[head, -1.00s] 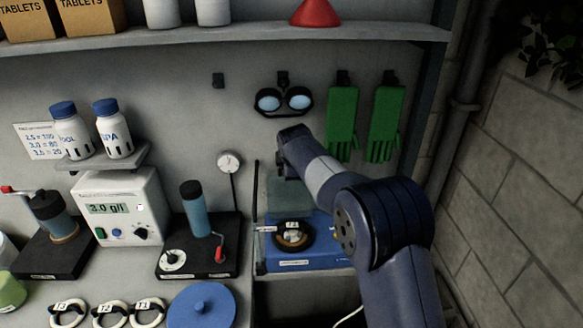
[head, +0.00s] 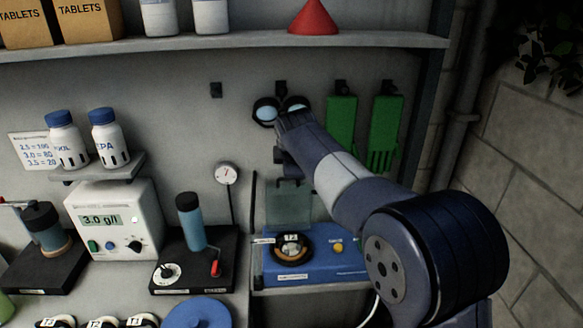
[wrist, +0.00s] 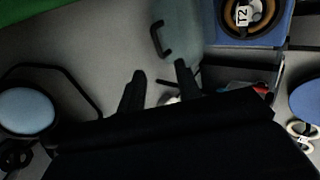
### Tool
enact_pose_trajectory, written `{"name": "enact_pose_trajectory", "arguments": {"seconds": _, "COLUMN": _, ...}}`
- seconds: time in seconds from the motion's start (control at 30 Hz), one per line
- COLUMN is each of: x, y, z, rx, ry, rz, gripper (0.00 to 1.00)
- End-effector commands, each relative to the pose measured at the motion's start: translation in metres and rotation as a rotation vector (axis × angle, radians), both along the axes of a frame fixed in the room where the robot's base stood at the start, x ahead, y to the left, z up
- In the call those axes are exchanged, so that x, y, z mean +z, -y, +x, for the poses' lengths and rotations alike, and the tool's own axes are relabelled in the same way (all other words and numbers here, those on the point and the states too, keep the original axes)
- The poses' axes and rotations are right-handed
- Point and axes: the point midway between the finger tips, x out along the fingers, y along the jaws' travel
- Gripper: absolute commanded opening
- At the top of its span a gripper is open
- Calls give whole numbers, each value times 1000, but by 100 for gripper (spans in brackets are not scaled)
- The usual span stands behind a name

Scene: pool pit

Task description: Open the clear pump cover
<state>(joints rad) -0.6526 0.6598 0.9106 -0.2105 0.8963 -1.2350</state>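The clear pump cover (head: 289,206) stands raised at the back of the blue pump unit (head: 312,262), behind a black and tan ring marked T2 (head: 291,248). In the wrist view, the clear cover (wrist: 184,25) shows beside the blue unit (wrist: 245,40), with its black handle (wrist: 160,39) at the edge away from the unit. My gripper (wrist: 159,70) has its two dark fingers apart with nothing between them. It is close to the handle in the picture, but I see no contact. In the head view my gripper is above the cover, mostly hidden by my wrist.
Goggles (head: 266,111) and green gloves (head: 341,124) hang on the wall near my arm. A pump stand with a blue cylinder (head: 191,222) and a white meter (head: 115,220) stand left of the unit. A stone wall (head: 530,190) is on the right.

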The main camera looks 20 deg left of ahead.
Motion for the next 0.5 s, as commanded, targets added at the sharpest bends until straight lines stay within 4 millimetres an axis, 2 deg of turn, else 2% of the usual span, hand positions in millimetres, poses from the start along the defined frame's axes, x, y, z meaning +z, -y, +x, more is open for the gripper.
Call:
{"name": "enact_pose_trajectory", "arguments": {"seconds": 0.03, "x": 0, "y": 0, "z": 0, "rx": 0, "ry": 0, "rz": 0, "gripper": 30}}
{"name": "enact_pose_trajectory", "arguments": {"seconds": 0.17, "x": -9, "y": 3, "z": 2, "rx": -24, "ry": -33, "rz": 21, "gripper": 19}}
{"name": "enact_pose_trajectory", "arguments": {"seconds": 0.27, "x": -30, "y": 9, "z": 7, "rx": -83, "ry": -118, "rz": 78, "gripper": 11}}
{"name": "enact_pose_trajectory", "arguments": {"seconds": 0.4, "x": -70, "y": 21, "z": 14, "rx": -218, "ry": -311, "rz": 217, "gripper": 0}}
{"name": "enact_pose_trajectory", "arguments": {"seconds": 0.5, "x": -96, "y": 28, "z": 17, "rx": -321, "ry": -461, "rz": 326, "gripper": 0}}
